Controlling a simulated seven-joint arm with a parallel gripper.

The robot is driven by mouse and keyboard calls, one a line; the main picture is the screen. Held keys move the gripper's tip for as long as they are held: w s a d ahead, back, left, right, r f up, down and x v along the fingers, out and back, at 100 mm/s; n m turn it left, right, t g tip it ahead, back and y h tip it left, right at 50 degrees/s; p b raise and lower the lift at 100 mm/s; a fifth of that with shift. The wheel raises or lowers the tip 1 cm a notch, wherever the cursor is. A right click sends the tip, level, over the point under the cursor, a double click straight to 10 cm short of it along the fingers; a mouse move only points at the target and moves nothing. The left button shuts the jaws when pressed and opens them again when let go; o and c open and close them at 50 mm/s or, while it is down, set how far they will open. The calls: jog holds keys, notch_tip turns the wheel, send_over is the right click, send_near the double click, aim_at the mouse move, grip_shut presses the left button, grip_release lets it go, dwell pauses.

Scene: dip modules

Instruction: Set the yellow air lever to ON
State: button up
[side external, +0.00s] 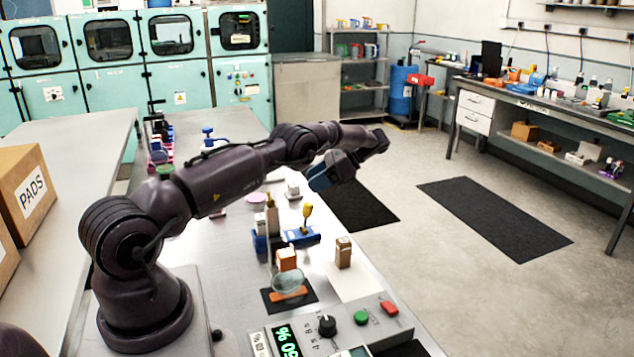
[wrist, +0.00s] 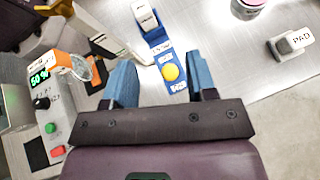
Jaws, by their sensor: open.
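The yellow lever (side external: 307,213) stands on a blue base (side external: 303,236) on the bench, its stem nearly upright with a slight tilt. In the wrist view I see its round yellow knob (wrist: 171,72) from above, over the blue base (wrist: 178,87) with small white labels on either side. I cannot read the labels surely, nor tell the lever's setting. My gripper (wrist: 162,82) is open and empty, with blue fingers either side of the knob in the picture. In the side view my gripper (side external: 320,178) is above and beyond the lever, apart from it.
A control box with a black knob (side external: 327,325), green button (side external: 361,317) and red button (side external: 389,307) stands in front. A glass beaker (side external: 288,284) and wooden block (side external: 343,253) are nearby. A white labelled block (wrist: 146,17) stands close to the blue base.

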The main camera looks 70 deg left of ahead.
jog(key=shift+s+a, duration=0.1)
jog(key=c, duration=0.3)
jog(key=shift+n+t+h, duration=0.4)
jog(key=shift+n+h, duration=0.4)
jog(key=s+a+r, duration=0.1)
jog(key=r, duration=0.1)
jog(key=s+a+r, duration=0.3)
jog(key=shift+a+r, duration=0.1)
jog(key=shift+r, duration=0.2)
grip_shut()
jog(key=s+a+r+m+t, duration=0.2)
jog(key=s+t, duration=0.1)
jog(key=s, duration=0.2)
jog(key=m+t+y, duration=0.1)
jog(key=m+t, duration=0.7)
jog(key=t, duration=0.2)
send_over(304, 219)
jog(key=s+d, duration=0.3)
notch_tip(304, 219, down, 5)
jog(key=x, duration=0.9)
jog(key=shift+s+f, duration=0.15)
jog(key=shift+f, duration=0.05)
